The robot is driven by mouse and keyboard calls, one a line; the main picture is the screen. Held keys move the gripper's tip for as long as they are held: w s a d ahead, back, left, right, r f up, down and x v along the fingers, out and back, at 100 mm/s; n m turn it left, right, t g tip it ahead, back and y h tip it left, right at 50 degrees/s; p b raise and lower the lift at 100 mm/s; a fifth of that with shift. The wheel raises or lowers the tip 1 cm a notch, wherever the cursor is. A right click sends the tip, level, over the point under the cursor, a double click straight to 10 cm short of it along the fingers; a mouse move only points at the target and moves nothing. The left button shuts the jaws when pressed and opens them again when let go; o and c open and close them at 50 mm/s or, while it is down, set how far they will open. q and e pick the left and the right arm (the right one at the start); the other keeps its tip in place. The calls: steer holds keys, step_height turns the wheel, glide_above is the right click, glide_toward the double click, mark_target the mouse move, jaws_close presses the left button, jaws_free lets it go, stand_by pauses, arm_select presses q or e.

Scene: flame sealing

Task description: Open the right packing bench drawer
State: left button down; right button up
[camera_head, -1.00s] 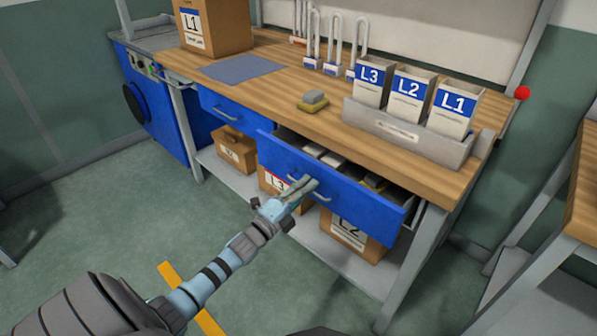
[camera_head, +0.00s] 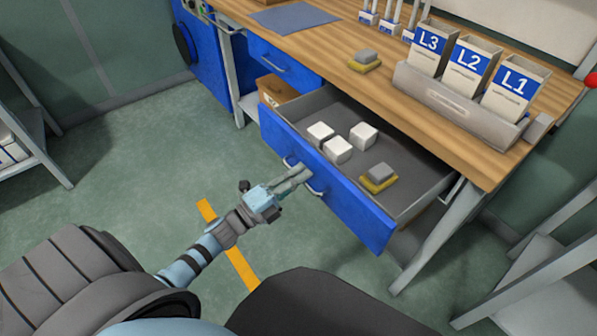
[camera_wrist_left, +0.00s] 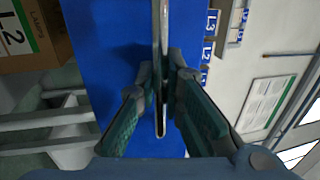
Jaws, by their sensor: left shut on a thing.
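The right packing bench drawer (camera_head: 345,205) has a blue front and is pulled well out from under the wooden bench top (camera_head: 400,98). Inside it lie several white blocks (camera_head: 338,150) and a grey block on a yellow sponge-like pad (camera_head: 379,180). My left gripper (camera_head: 298,180) is at the drawer front, shut on the metal drawer handle (camera_head: 316,189). In the left wrist view the handle (camera_wrist_left: 161,60) runs between its two green-padded fingers (camera_wrist_left: 160,115). My right gripper is not in view.
The left drawer (camera_head: 283,66) is shut. A grey holder (camera_head: 455,107) with cartons labelled L3, L2 and L1 stands on the bench. A carton (camera_head: 275,90) sits below. Open floor lies at the left; a shelf rack (camera_head: 25,150) stands at far left.

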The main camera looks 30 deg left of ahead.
arm_select(q)
steer(key=c, duration=1.8)
jaws_free()
steer(key=shift+o, duration=0.6)
steer(key=shift+s, duration=0.1)
steer(key=v, duration=1.2)
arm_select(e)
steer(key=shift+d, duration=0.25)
